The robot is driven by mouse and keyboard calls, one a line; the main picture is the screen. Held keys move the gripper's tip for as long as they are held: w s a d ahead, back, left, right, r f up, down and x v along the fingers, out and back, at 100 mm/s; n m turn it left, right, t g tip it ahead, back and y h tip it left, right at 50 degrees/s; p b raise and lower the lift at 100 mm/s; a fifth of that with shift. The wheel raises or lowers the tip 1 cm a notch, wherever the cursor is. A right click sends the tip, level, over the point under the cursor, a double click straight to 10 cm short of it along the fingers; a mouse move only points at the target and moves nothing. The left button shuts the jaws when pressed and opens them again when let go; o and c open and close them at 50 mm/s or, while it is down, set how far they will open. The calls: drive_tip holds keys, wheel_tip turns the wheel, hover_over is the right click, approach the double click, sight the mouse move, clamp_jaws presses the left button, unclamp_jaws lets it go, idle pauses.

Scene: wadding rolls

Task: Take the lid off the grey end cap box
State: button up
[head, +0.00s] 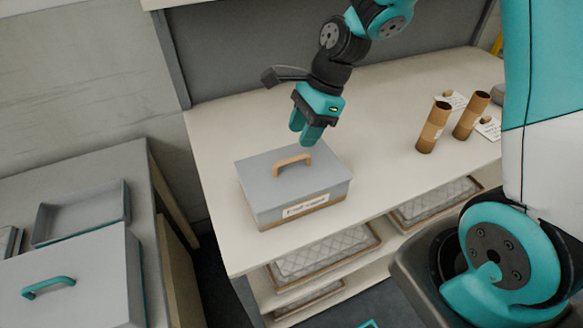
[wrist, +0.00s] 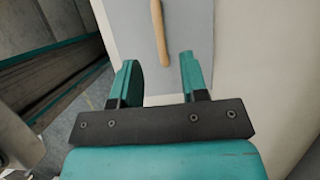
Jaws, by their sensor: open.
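The grey end cap box (head: 294,205) stands on the pale worktop, with a paper label on its front face. Its flat grey lid (head: 260,167) is on it and has a light wooden bar handle (head: 291,163). My gripper (head: 304,138) is open and empty, pointing down, above the back edge of the lid and close to the handle. In the wrist view my gripper (wrist: 161,72) has its two teal fingers apart. The handle (wrist: 159,32) lies ahead of the fingertips, roughly in line with the gap, over the grey lid (wrist: 185,28). Nothing is between the fingers.
Brown cardboard tubes (head: 433,127) stand on the worktop (head: 380,110) at the right beside small paper tags. Quilted wadding lies in trays (head: 325,256) on the shelf below. A grey box with a teal handle (head: 48,287) and a shallow tray (head: 82,212) stand at the left.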

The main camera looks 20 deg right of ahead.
sight(293, 158)
drive_tip(key=p+x, duration=0.1)
drive_tip(key=x, duration=0.7)
drive_tip(key=shift+d+f+p, duration=0.1)
drive_tip(key=shift+d+p, duration=0.1)
drive_tip(key=shift+p, duration=0.2)
clamp_jaws()
